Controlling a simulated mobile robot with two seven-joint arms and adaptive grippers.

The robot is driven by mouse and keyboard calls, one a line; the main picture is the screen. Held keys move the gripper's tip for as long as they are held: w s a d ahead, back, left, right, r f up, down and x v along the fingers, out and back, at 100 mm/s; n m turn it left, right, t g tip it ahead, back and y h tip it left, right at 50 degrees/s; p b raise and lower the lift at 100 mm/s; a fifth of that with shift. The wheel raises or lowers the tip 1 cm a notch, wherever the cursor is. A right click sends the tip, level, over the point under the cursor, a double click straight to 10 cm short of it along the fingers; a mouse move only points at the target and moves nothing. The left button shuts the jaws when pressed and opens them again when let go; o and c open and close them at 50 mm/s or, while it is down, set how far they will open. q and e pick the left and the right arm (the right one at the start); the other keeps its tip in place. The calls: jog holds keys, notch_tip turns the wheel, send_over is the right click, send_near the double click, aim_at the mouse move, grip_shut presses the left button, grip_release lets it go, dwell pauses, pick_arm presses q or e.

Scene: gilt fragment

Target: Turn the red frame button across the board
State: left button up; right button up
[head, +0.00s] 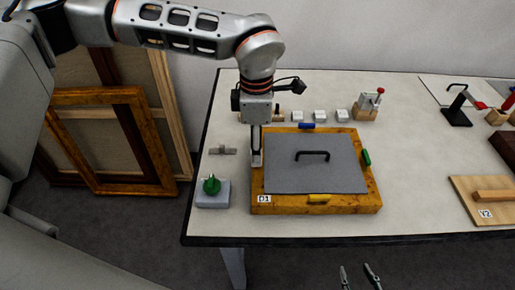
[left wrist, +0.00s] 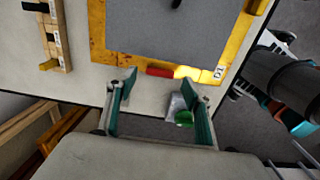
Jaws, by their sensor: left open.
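The gilt frame (head: 372,203) lies flat on the table, with a grey board (head: 290,181) with a black handle inside it. The red button (left wrist: 160,72) shows in the left wrist view, lengthwise along one side of the frame; in the head view my left gripper hides it. My left gripper (head: 256,160) points down at the frame's left side. Its fingers are apart in the left wrist view (left wrist: 158,82), one towards each end of the red button; contact cannot be told. My right gripper (head: 358,268) is open and empty, in front of the table.
Blue (head: 306,126), green (head: 366,158) and yellow (head: 320,198) buttons sit on the other frame sides. A grey block with a green knob (head: 212,186) stands left of the frame. Small blocks and a red-tipped clamp (head: 368,104) stand behind. A wooden board (head: 480,211) lies right.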

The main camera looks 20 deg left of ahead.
pick_arm(q)
jog(key=shift+f, duration=1.25)
jog(key=c, duration=1.1)
